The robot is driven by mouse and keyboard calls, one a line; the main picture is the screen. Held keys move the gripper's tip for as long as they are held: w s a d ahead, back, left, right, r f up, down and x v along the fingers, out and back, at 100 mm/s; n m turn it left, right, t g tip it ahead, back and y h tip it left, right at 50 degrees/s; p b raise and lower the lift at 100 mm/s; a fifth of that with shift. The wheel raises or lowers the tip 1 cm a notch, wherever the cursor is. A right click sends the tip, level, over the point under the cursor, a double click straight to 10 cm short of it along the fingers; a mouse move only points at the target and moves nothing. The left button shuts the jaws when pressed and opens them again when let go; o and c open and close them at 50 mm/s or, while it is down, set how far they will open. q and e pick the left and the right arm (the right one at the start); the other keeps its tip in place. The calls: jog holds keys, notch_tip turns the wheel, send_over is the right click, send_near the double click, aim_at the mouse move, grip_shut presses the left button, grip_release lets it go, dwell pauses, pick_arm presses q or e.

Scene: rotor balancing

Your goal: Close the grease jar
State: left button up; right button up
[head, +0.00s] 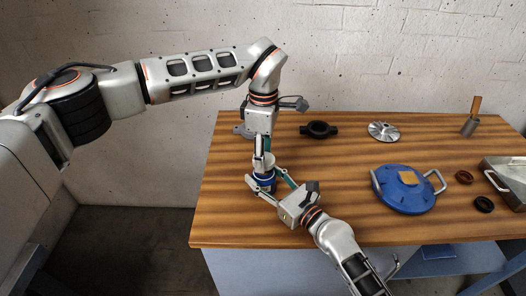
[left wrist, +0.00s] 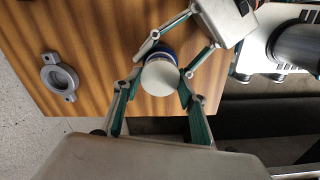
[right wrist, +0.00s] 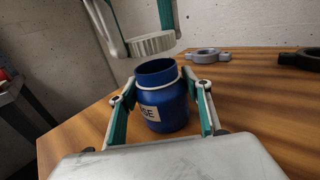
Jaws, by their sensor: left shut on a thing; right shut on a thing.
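The blue grease jar (right wrist: 160,105) stands upright on the table with its mouth uncovered and part of a label showing. It also shows in the head view (head: 264,184). My right gripper (head: 266,188) is shut around its body, one finger on each side. My left gripper (head: 263,160) points down above the jar, shut on the pale ribbed lid (right wrist: 152,44). The lid is apart from the jar, with a gap above the rim. In the left wrist view, the round lid (left wrist: 160,78) hides most of the jar.
A grey ring with lugs (right wrist: 208,57) and a black one (head: 319,129) lie behind. The table's front-left is clear.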

aim_at(264, 179)
dwell(0.4)
pick_arm(q)
jog(key=shift+f, duration=0.85)
jog(key=shift+f, duration=0.55)
jog(key=m, duration=0.4)
jog(key=shift+m, duration=0.3)
jog(key=m, duration=0.5)
jog(key=shift+w+d+m, duration=0.1)
jog(key=shift+m, duration=0.2)
jog(key=m, duration=0.9)
jog(key=shift+d+f, duration=0.1)
